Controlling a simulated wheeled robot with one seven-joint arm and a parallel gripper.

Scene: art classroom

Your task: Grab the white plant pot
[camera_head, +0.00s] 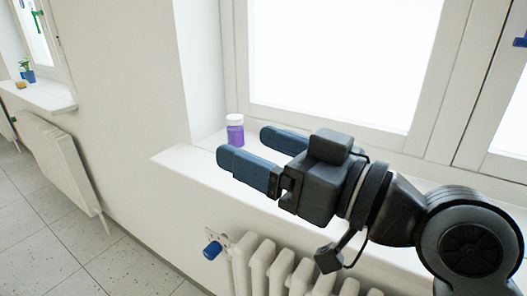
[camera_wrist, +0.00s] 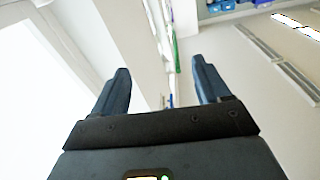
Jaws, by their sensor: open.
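No white plant pot can be made out in either view. My gripper (camera_head: 246,144) is open and empty above the near window sill, with its two blue fingers pointing left. In the wrist view my gripper (camera_wrist: 160,72) shows its fingers spread apart with nothing between them. A small green plant in a blue pot (camera_head: 28,75) stands on the far window sill at the left edge of the head view, well away from my gripper.
A purple jar with a white lid (camera_head: 235,132) stands on the near sill (camera_head: 180,158), close to my fingertips. A white radiator (camera_head: 275,268) and a blue valve knob (camera_head: 212,250) are below. A small orange item (camera_head: 20,84) lies by the plant. Floor at left is clear.

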